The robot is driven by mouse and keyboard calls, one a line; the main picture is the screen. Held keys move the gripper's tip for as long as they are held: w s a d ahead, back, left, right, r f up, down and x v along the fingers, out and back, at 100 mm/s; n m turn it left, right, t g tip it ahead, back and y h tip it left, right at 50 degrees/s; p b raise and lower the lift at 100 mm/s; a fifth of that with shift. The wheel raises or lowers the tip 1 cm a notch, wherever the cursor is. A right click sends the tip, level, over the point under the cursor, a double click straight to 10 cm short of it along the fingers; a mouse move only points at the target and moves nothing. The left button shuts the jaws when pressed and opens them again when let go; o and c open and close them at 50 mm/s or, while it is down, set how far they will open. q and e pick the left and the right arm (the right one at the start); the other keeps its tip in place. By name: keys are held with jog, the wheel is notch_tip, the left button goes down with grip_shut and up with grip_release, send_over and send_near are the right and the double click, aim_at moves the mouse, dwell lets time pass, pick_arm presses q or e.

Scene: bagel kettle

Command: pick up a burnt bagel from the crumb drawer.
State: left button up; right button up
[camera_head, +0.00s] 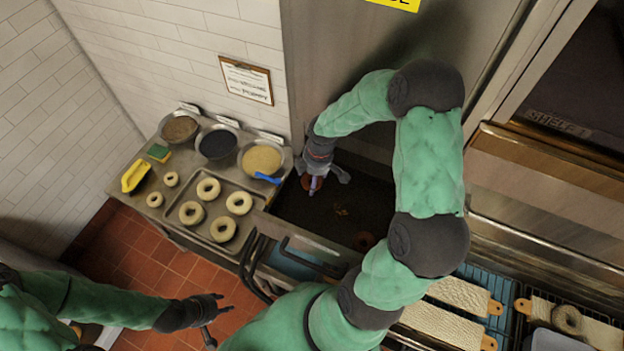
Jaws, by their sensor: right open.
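The crumb drawer (292,230) is pulled out at the middle, with a dark, crumb-strewn inside. My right gripper (325,186) reaches down into its back left part with its fingers spread. A small brown-orange thing (308,184), perhaps a burnt bagel, shows at the fingers; I cannot tell whether they touch it. Another dark brown round thing (364,241), likely a burnt bagel, lies near the drawer's front right, partly hidden beside my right arm. My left gripper (217,322) hangs over the red floor tiles at the lower left, open and empty, away from the drawer.
A tray (180,238) of pale bagels stands on the steel counter at left, with several topping bowls (217,143) behind it. Pale boards (440,325) and a bagel (567,319) are at lower right.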

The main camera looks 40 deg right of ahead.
jog(key=c, duration=0.7)
